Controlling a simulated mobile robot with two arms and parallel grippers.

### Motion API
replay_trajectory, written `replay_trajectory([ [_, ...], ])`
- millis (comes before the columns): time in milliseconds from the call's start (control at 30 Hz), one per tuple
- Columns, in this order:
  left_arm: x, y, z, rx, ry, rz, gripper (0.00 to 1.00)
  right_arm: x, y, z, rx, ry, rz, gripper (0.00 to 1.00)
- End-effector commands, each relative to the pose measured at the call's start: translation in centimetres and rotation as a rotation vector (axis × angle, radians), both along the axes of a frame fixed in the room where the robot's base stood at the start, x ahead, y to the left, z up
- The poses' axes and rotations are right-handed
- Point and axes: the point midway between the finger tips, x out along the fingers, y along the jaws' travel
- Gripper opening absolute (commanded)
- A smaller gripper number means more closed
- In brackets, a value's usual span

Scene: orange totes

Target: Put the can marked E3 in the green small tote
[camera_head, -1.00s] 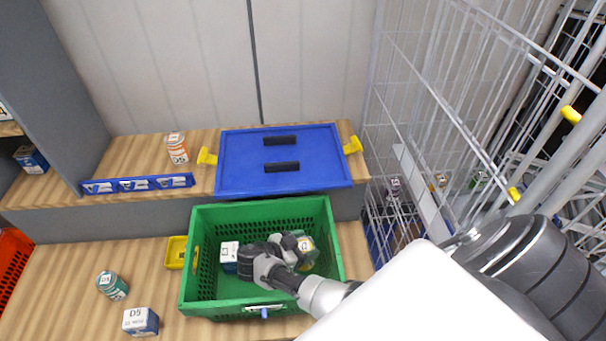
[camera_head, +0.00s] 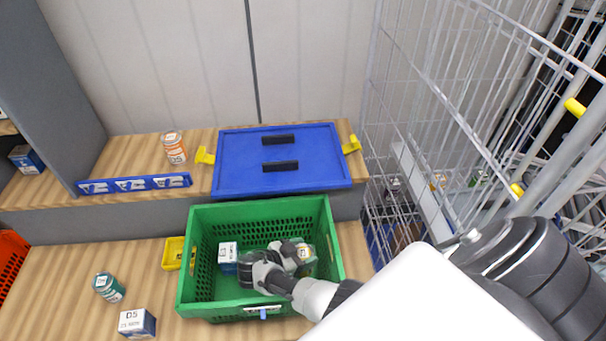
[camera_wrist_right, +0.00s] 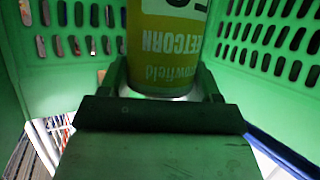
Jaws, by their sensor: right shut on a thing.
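The green small tote (camera_head: 187,250) stands on the wooden surface in the lower middle of the head view. My right gripper (camera_head: 296,257) is down inside the tote at its right side. It is shut on a can (camera_head: 307,264) with a yellow-green label. In the right wrist view the can (camera_wrist_right: 170,45) is between the fingers of the gripper (camera_wrist_right: 163,88), its label reading "sweetcorn" upside down. Its mark is cut off at the top, so I cannot read it fully. The tote's perforated green wall (camera_wrist_right: 270,45) surrounds it. My left gripper is not in view.
A white-and-blue box (camera_head: 228,256) is in the tote's left part. A blue lidded tote (camera_head: 235,175) is behind. An orange can (camera_head: 174,147), a teal can (camera_head: 108,287), a box marked D5 (camera_head: 137,322) and a yellow bin (camera_head: 174,252) stand left. A wire cage (camera_head: 420,120) stands right.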

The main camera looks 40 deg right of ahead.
Motion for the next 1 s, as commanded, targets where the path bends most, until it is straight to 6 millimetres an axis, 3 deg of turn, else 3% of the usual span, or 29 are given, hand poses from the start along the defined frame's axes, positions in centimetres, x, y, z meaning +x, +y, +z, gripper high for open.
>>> replay_trajectory([
  [167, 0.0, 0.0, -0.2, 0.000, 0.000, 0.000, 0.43, 0.0, 0.0, -0.1, -0.001, -0.001, 0.000, 0.29],
  [200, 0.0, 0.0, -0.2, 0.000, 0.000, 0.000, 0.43, 0.0, 0.0, -0.2, 0.000, 0.000, 0.000, 0.69],
  [333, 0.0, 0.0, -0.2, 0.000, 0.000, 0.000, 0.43, 0.0, 0.0, -0.2, 0.000, 0.000, 0.000, 0.88],
  [633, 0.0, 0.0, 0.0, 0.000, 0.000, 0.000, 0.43, 0.0, 0.0, 0.0, 0.000, 0.000, 0.000, 0.88],
  [800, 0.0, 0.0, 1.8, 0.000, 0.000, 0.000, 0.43, 0.0, 0.0, 1.6, -0.001, 0.001, 0.001, 0.88],
  [867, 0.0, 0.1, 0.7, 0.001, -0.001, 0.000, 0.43, 0.1, 1.2, 1.2, 0.004, -0.002, 0.002, 0.88],
  [1000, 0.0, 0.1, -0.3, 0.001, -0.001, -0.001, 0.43, 0.3, 3.8, 2.1, 0.005, -0.002, 0.002, 0.88],
])
